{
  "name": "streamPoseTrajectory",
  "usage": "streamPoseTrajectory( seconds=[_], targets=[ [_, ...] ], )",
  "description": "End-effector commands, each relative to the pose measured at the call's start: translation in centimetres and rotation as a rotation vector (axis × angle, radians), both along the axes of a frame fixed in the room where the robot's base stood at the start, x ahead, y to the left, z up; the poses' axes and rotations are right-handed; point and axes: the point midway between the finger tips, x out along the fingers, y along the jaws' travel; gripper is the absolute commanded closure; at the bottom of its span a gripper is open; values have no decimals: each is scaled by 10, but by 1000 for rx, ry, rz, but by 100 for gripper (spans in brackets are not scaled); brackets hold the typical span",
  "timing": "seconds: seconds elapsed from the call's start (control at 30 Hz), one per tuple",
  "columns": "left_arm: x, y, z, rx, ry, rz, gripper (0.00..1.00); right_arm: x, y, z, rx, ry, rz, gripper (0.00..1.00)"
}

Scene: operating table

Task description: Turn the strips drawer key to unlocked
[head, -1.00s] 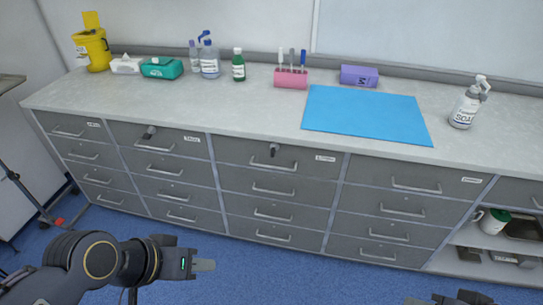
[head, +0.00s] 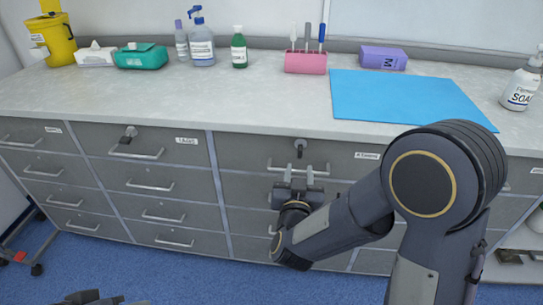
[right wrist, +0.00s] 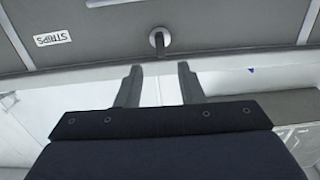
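The strips drawer (head: 240,158) is the top grey drawer of the middle column; its "STRIPS" label (right wrist: 52,38) reads upside down in the right wrist view. Its key (head: 300,146) sticks out of the lock above the handle, and it also shows in the right wrist view (right wrist: 158,42). My right gripper (head: 299,172) is open and empty, just below the key in the head view. In the right wrist view the key lies just beyond the gap between the two fingertips (right wrist: 159,68). My left gripper (head: 90,298) is partly cut off at the bottom edge.
A second key (head: 129,133) sits in the top drawer to the left. The drawer handle (head: 277,169) is close to my right gripper. The countertop (head: 250,107) holds bottles, a pink holder (head: 305,63) and a blue mat (head: 405,97).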

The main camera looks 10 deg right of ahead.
Motion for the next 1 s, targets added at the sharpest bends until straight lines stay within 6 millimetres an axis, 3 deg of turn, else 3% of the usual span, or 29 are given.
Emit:
streamPoseTrajectory(
  seconds=[0.17, 0.6, 0.93, 1.0],
  targets=[
    [0, 0, -1, 0, 0, 0, 64, 11, -4, 0, -23, -18, -18, 65],
    [0, 0, -1, 0, 0, 0, 64, 70, -21, 0, -21, -18, -15, 65],
    [0, 0, -2, 0, 0, 0, 64, 74, -21, 0, -21, -17, -13, 65],
    [0, 0, -2, 0, 0, 0, 64, 74, -21, 0, -21, -17, -13, 73]
  ],
)
